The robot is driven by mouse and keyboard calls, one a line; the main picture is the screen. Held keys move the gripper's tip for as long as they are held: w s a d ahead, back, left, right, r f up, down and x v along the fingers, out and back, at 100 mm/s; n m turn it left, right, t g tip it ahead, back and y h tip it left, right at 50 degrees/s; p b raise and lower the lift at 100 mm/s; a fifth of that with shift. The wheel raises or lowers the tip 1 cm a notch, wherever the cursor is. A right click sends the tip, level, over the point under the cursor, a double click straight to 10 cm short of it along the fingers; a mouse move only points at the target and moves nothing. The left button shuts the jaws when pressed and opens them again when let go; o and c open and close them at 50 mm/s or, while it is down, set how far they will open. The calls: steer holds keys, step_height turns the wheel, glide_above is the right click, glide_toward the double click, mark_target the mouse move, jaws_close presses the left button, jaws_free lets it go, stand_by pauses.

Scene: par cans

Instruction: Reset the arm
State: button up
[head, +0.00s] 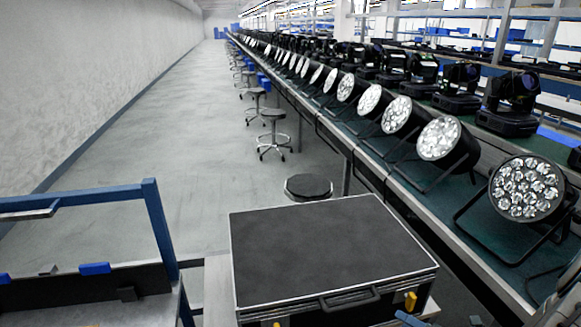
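My gripper and arm do not show in the head view, so their pose cannot be seen. A closed black case (325,245) with light metal edges, a front handle and yellow latches lies in front of me at the bottom centre. A row of round par cans (527,188) with bright multi-lens faces stands on the long green-topped bench (455,205) at the right.
A blue-framed cart (160,228) stands at the lower left. Several round stools (308,187) line the bench's left side. Dark moving-head lights (510,103) stand behind the par cans. The grey floor aisle (150,150) between wall and stools is clear.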

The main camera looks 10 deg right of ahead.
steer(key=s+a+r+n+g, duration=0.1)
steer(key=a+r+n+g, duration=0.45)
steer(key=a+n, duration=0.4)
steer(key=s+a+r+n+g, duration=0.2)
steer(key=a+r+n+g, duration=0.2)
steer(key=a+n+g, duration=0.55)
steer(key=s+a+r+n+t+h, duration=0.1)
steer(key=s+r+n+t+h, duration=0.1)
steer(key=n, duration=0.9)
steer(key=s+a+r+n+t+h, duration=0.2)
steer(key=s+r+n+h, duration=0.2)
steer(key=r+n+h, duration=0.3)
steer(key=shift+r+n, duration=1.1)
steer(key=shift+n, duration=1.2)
